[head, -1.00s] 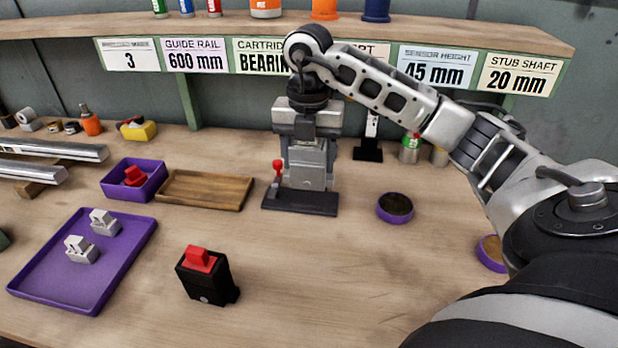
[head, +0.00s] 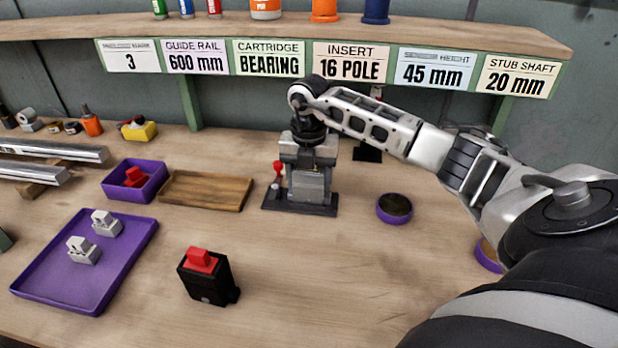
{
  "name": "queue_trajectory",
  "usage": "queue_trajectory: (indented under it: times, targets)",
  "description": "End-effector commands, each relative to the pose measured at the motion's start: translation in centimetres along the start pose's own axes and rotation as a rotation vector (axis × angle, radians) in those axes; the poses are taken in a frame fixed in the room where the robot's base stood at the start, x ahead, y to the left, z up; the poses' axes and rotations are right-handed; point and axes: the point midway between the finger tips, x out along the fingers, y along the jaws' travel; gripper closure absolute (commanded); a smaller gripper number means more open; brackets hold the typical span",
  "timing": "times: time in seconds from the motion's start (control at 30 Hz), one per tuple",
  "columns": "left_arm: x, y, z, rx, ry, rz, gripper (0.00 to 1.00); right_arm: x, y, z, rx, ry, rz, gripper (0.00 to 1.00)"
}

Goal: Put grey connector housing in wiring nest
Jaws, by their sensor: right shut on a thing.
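My right gripper (head: 305,192) points down over a dark base with a red-knobbed lever (head: 270,207), which looks like the wiring nest. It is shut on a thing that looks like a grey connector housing. The grey of the gripper and of the fixture merge, so I cannot tell whether the held housing touches the nest. Two more light grey housings, one nearer (head: 83,250) and one farther (head: 106,223), sit in the purple tray (head: 60,298) at left. My left gripper is not in view.
A black block with a red top (head: 208,283) stands at front centre. A purple bin (head: 160,176) with a red part and a wooden tray (head: 205,190) lie left of the nest. A round purple dish (head: 394,209) is to its right. The bench front right of the block is clear.

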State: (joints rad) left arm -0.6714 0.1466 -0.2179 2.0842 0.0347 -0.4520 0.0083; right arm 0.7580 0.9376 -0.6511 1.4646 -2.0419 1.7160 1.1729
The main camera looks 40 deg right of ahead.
Motion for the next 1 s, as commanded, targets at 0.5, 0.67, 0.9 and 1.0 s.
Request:
queue_trajectory:
  times: [0.5, 0.67, 0.9, 1.0]
  targets:
    - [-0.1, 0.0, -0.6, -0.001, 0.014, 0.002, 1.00, 0.1, 0.0, 0.0, 0.000, 0.000, 0.000, 0.17]
    - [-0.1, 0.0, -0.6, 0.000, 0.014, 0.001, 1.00, -1.5, 0.0, 0.1, 0.000, -0.002, 0.002, 0.17]
    - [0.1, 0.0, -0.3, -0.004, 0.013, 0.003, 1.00, -6.8, 0.1, 0.1, 0.001, -0.004, 0.005, 0.17]
    - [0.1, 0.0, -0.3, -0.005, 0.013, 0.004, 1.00, -8.8, 0.1, 0.1, 0.001, -0.003, 0.004, 0.17]
